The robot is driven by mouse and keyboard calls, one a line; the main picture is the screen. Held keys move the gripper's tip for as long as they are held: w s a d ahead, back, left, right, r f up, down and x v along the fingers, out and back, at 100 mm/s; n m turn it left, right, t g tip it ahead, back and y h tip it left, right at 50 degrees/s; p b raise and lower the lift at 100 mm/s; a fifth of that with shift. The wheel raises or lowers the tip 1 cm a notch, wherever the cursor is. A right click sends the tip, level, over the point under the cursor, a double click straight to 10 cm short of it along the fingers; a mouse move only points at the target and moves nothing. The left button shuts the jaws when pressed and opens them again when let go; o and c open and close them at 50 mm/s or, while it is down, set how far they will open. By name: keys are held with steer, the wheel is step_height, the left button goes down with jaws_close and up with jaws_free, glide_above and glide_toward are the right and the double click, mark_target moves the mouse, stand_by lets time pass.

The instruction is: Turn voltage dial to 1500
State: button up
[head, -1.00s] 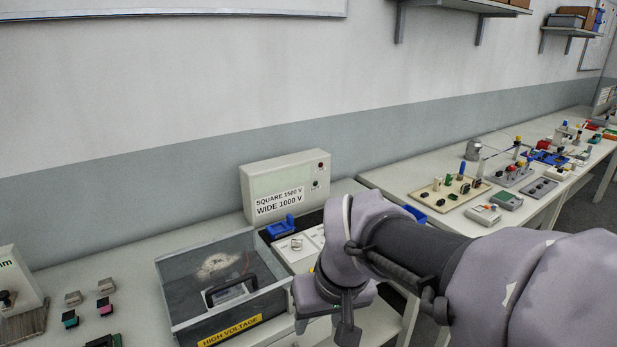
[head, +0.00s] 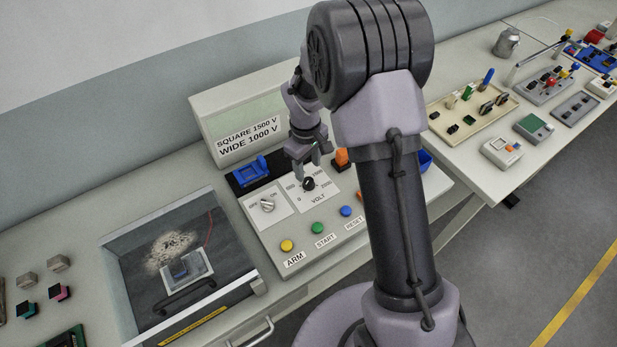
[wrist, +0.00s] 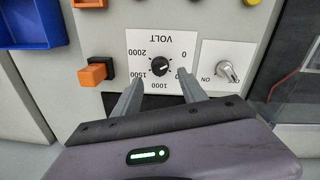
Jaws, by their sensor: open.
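The black voltage dial (head: 308,184) sits on a white VOLT plate on the sloped control panel. It shows upside down in the wrist view (wrist: 160,67), with numbers from 0 to 2000 around it. A small pale mark is on the knob, but I cannot tell exactly which number it points to. My gripper (head: 308,172) is just above the dial, pointing down. In the wrist view my gripper (wrist: 160,78) is open, its fingers on either side of the dial's near side with gaps. The fingers partly cover the numbers 500 and 1500.
An ON/OFF knob (head: 267,205) is beside the dial. Yellow ARM (head: 287,245), green START (head: 317,228) and blue RESET (head: 346,211) buttons line the panel front. An orange block (wrist: 93,75) stands close to one finger. A sign (head: 248,136) reads SQUARE 1500 V, WIDE 1000 V.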

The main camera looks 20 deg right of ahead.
mark_target(309, 180)
step_height(309, 180, down, 6)
steer(key=shift+w+d+f+b, duration=0.1)
steer(key=shift+b, duration=0.4)
steer(key=shift+c, duration=0.2)
jaws_close()
